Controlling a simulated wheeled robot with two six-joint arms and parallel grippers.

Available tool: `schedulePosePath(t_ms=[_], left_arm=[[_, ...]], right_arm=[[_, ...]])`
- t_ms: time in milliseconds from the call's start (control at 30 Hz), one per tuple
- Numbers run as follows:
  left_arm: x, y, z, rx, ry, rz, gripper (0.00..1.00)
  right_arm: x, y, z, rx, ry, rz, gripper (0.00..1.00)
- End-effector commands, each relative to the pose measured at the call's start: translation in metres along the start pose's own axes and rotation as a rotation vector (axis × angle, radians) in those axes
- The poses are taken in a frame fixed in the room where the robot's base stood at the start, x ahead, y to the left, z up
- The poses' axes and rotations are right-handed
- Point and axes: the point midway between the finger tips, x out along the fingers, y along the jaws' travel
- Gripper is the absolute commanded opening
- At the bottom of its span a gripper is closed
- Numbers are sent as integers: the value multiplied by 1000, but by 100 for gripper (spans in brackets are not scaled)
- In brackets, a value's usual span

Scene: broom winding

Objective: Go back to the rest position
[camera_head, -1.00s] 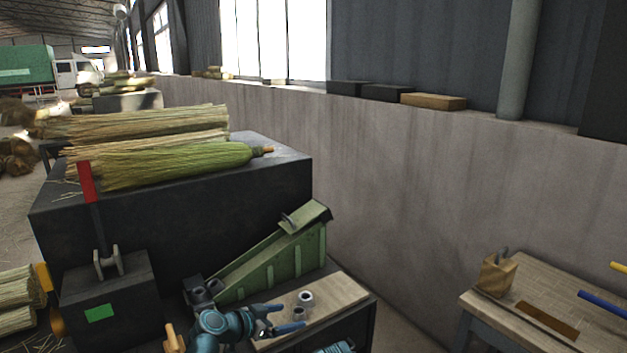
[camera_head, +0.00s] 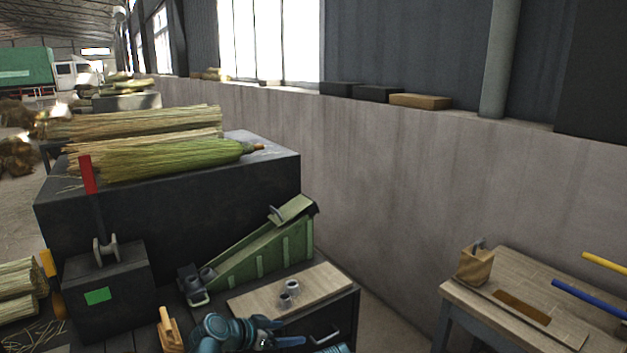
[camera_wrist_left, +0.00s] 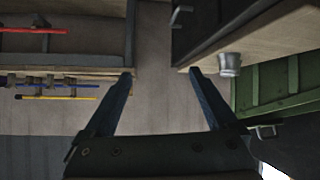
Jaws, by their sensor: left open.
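My left gripper (camera_head: 285,333) shows at the bottom middle of the head view, its blue arm low in front of the bench. In the left wrist view its two fingers (camera_wrist_left: 160,75) are spread apart with nothing between them. The light wooden board (camera_head: 318,288) lies on the bench just beyond the gripper. My right gripper cannot be made out in either view.
A green sloped trough (camera_head: 262,250) stands behind the board. A dark box with a red lever (camera_head: 88,175) is at the left. Straw brooms (camera_head: 170,158) lie on a dark block. A wooden table (camera_head: 520,290) stands at the right, with a floor gap (camera_head: 400,315) between.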

Motion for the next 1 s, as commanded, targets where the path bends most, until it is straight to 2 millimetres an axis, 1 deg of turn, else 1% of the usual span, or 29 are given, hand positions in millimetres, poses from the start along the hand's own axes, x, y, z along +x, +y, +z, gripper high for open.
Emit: schedulePosePath(t_ms=[167, 267, 433, 600, 700, 800, 833, 867, 1000], left_arm=[[-1, 9, 27, -81, -125, 4, 92], [-3, 14, 48, -145, -223, -9, 92], [-16, 20, 91, -287, -425, -77, 92], [-42, 20, 137, -461, -646, -233, 92], [-62, 18, 158, -558, -751, -356, 92], [-83, 15, 176, -647, -835, -492, 92], [-86, 25, 162, -625, -847, -479, 92], [-86, 34, 153, -602, -857, -467, 92], [-88, 71, 127, -512, -912, -433, 92]], right_arm=[[0, 0, 0, 0, 0, 0, 0], [0, 0, 0, 0, 0, 0, 0], [0, 0, 0, 0, 0, 0, 0], [0, 0, 0, 0, 0, 0, 0], [0, 0, 0, 0, 0, 0, 0], [0, 0, 0, 0, 0, 0, 0], [-14, 1, 1, 0, 0, 0, 0], [-22, 2, 2, 0, 0, 0, 0], [-48, 5, 3, 0, 0, 0, 0]])
